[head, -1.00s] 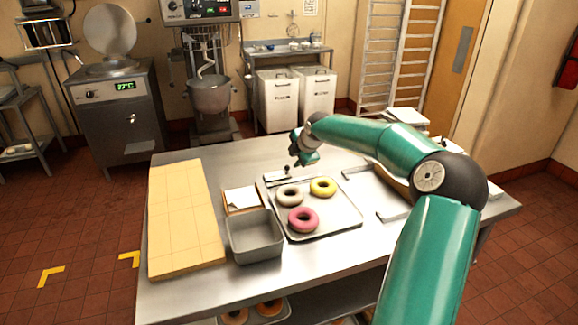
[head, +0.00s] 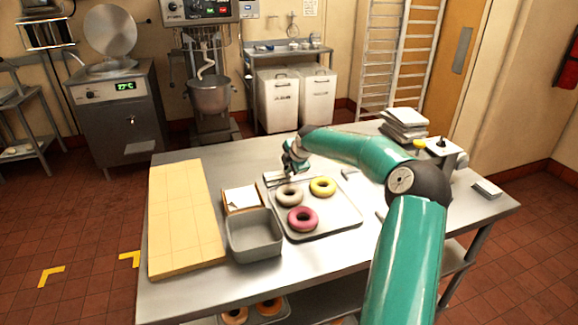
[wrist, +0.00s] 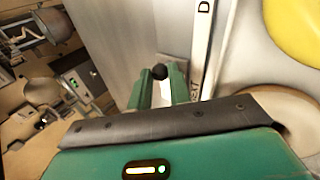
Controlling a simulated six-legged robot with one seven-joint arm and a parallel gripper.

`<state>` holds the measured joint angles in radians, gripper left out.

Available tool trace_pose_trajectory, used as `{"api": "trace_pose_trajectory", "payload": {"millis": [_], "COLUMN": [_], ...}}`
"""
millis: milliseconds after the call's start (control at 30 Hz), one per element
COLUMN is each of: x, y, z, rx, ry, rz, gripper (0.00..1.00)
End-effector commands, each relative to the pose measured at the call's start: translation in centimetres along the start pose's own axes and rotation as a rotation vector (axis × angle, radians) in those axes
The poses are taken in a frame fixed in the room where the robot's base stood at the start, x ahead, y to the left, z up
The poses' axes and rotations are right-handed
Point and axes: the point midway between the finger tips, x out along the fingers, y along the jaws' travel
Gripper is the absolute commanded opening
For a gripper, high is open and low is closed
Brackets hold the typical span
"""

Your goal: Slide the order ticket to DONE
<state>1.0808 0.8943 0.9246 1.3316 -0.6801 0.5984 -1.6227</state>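My gripper (head: 291,168) is low at the back left edge of the doughnut tray, over a pale rail (head: 276,181). In the wrist view the two green fingers of my gripper (wrist: 163,84) stand a little apart. A small dark knob (wrist: 160,72) shows between their tips, with a white piece, possibly the order ticket (wrist: 162,96), behind it. I cannot tell whether the fingers press on the knob. A white strip with black letters (wrist: 203,30), one of them a D, runs beside them. The full word is not readable.
The tray (head: 345,222) holds grey, yellow and pink doughnuts close to my gripper. A grey bin (head: 254,235), a paper holder (head: 241,198) and a wooden board (head: 183,220) lie left. A stack of pale items (head: 404,122) stands back right.

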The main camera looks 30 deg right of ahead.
Motion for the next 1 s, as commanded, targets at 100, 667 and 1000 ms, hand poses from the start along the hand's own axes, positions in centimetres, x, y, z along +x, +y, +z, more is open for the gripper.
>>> {"api": "trace_pose_trajectory", "payload": {"millis": [100, 667, 1000], "x": [-0.1, -1.2, -1.3], "y": [0.0, -1.3, -1.4], "z": [0.1, 11.0, 11.5], "rx": [0.001, 0.001, 0.000], "ry": [-0.001, -0.001, -0.003], "rz": [0.000, 0.001, 0.001], "gripper": [0.00, 0.00, 0.00]}}
